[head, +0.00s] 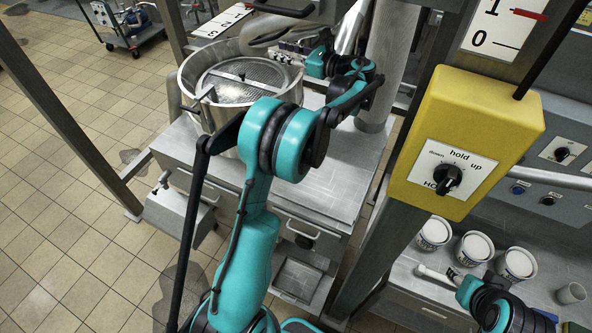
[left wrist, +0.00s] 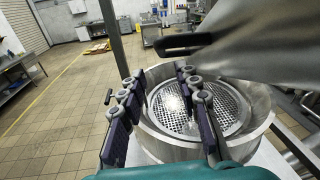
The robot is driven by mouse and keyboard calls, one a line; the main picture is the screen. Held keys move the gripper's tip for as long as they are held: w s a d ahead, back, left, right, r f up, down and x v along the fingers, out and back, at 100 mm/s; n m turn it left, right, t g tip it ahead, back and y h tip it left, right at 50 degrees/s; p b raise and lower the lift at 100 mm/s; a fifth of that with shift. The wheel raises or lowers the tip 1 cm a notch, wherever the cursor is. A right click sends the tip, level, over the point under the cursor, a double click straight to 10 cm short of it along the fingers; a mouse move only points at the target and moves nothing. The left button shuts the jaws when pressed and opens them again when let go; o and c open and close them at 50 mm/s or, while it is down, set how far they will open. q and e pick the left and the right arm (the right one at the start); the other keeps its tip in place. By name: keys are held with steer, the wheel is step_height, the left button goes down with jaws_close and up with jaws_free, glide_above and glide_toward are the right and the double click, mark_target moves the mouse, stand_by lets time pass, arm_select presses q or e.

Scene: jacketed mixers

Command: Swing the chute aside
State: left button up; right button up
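The chute (left wrist: 255,45) is a smooth grey metal funnel shape filling the upper right of the left wrist view. A dark bar handle (left wrist: 185,42) sticks out at its left end. Below it is a round steel mixer bowl (left wrist: 255,135) with a perforated grid (left wrist: 190,105); the bowl also shows in the head view (head: 190,85). My left gripper (left wrist: 160,76) is open, with its two dark fingers apart and nothing between them. It hovers over the bowl, and the handle appears beyond the fingertips, apart from them. In the head view it sits at the bowl's right (head: 296,48), partly hidden.
A yellow control box (head: 465,140) with a down-hold-up knob hangs at the right of the head view. A steel post (head: 395,230) stands beside the mixer table. White tubs (head: 475,248) stand on the right bench.

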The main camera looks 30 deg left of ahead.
arm_select(q)
steer(key=s+d+f+n+t+h+b, duration=0.2)
steer(key=s+d+f+n+h+b, duration=0.2)
steer(key=s+d+f+b, duration=0.3)
steer(key=s+d+f+n+t+h+b, duration=0.2)
steer(key=s+d+f+n+h+b, duration=0.3)
steer(key=f, duration=1.1)
steer(key=shift+s+d+f+n+t+h+b, duration=0.35)
steer(key=shift+s+d+h+b, duration=0.85)
steer(key=shift+s+d, duration=1.55)
steer(key=shift+s+a, duration=0.55)
